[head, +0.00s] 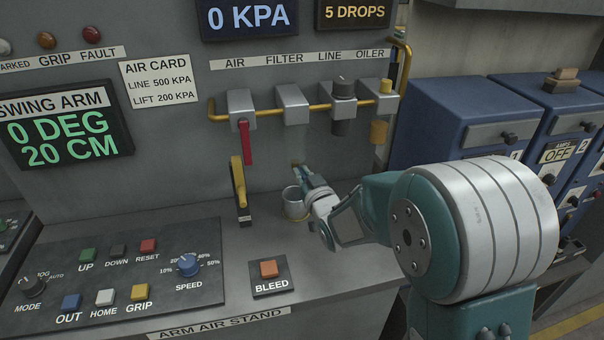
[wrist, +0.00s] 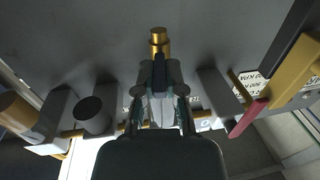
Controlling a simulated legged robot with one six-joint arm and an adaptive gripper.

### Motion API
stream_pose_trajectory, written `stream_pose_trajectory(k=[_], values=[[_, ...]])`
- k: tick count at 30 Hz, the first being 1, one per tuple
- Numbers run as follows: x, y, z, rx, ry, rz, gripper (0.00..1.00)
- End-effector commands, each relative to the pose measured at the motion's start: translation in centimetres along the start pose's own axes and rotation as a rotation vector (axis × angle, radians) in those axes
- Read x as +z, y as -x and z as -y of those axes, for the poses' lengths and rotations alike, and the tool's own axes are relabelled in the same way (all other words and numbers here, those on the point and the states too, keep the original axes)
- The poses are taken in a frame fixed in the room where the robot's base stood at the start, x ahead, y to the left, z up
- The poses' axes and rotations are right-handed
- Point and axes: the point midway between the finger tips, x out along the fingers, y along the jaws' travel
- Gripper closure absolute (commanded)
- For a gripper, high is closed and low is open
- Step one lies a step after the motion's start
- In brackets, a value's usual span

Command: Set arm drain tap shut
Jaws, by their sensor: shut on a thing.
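The drain tap (head: 298,164) is a small brass fitting on the grey wall panel, below the air line's filter block (head: 292,104). Its brass end (wrist: 158,40) shows just past my fingertips in the wrist view. My gripper (head: 308,181) reaches in from the right and is shut on the tap. The fingers hide most of the tap, so I cannot tell how its handle is turned. A pale cup (head: 295,204) stands on the bench below and behind the gripper. In the wrist view my gripper (wrist: 160,72) points at the panel.
A red lever (head: 246,143) hangs under the air block to the left. A yellow lever (head: 238,182) stands on a black post nearby. The oiler (head: 343,105) is up right. A panel reads 0 KPA (head: 249,17). The bleed button (head: 269,269) is on the bench.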

Motion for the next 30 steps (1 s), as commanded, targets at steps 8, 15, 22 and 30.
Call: stream_pose_trajectory(k=[8,15,22,30], values=[[0.0,0.0,-0.5,-0.070,0.001,0.000,1.00],[0.0,-0.1,-1.2,-0.213,0.002,0.000,1.00],[0.1,-0.4,-2.0,-0.389,0.001,0.001,1.00],[0.1,-1.0,-2.9,-0.633,0.001,0.000,1.00]])
